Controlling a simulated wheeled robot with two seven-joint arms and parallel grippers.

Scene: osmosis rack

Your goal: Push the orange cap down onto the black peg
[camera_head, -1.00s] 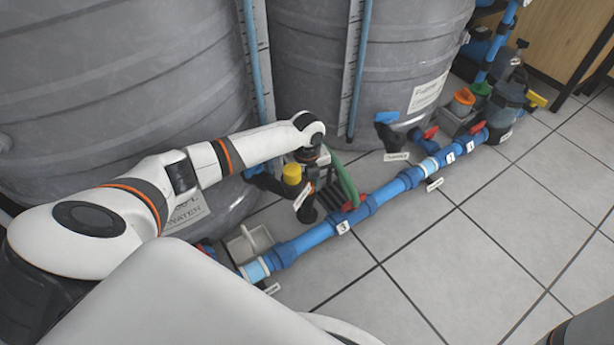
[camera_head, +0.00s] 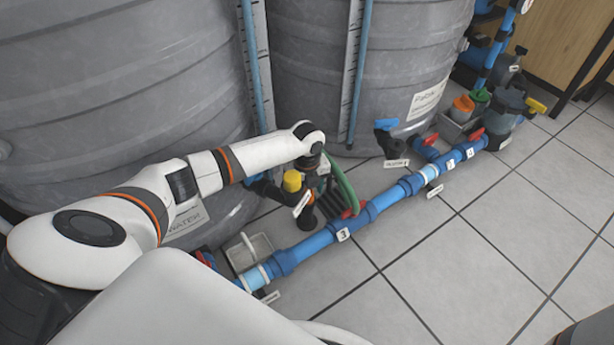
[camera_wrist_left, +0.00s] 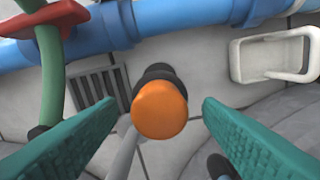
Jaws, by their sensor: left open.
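In the left wrist view the orange cap (camera_wrist_left: 160,109) is in the middle, seen from above. It sits over the black peg (camera_wrist_left: 160,72), whose dark collar shows just beyond it; how far down the cap sits cannot be told. My left gripper (camera_wrist_left: 168,112) is open, its two green fingers on either side of the cap, with visible gaps. In the head view a cap that looks yellow (camera_head: 292,180) stands beside my left wrist, with black parts (camera_head: 307,221) below it. The left fingers (camera_head: 323,178) are mostly hidden there. My right gripper is not in view.
A blue pipe (camera_head: 305,247) runs along the floor by the peg. A green hose (camera_head: 345,188), a floor grate (camera_wrist_left: 97,88) and a white tray (camera_wrist_left: 272,57) are close by. Large grey tanks (camera_head: 110,90) stand behind.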

